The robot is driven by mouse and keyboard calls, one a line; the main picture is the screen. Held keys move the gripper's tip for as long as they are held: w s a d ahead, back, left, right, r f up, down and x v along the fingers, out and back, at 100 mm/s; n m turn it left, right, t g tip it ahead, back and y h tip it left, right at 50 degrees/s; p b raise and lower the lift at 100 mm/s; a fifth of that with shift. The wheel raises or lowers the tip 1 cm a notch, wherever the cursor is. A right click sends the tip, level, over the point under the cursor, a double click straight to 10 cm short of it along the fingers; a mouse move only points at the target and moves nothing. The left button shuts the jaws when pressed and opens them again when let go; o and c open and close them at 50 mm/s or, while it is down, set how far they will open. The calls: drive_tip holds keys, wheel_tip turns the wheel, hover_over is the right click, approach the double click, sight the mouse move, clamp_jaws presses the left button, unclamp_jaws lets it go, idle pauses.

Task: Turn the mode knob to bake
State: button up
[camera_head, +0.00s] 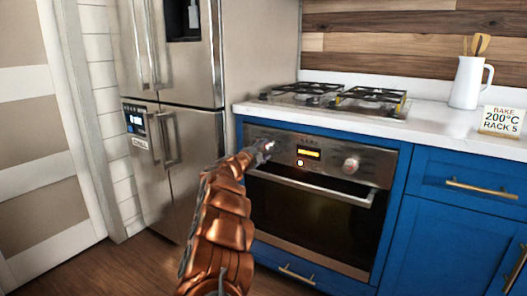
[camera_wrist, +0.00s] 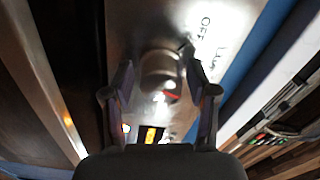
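The oven (camera_head: 320,205) is built into blue cabinets, with a steel control panel (camera_head: 330,160). My gripper (camera_head: 264,150) is at the left end of this panel and hides the left knob in the head view. In the wrist view, my gripper (camera_wrist: 157,68) is open, with one finger on each side of a round pale knob (camera_wrist: 158,68). The right fingertip is close to the knob; I cannot tell whether it touches. A red mark shows on the knob's lower right. The word OFF is printed right of the knob, with blurred lettering beside it.
A second knob (camera_head: 351,164) is right of the lit display (camera_head: 308,153). The oven door handle (camera_head: 310,187) runs below the panel. A card (camera_head: 502,121) reading BAKE 200°C RACK 5 stands on the counter by a white jug (camera_head: 467,83). The fridge (camera_head: 185,100) is at left.

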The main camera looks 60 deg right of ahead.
sight(263, 150)
drive_tip(key=shift+o, duration=0.4)
drive_tip(key=shift+a, duration=0.1)
drive_tip(key=shift+s+a, duration=0.1)
drive_tip(key=shift+a, duration=1.5)
drive_tip(key=a, duration=0.8)
drive_tip(key=shift+s+a, duration=0.15)
drive_tip(key=shift+a, duration=0.15)
drive_tip(key=shift+r, duration=0.1)
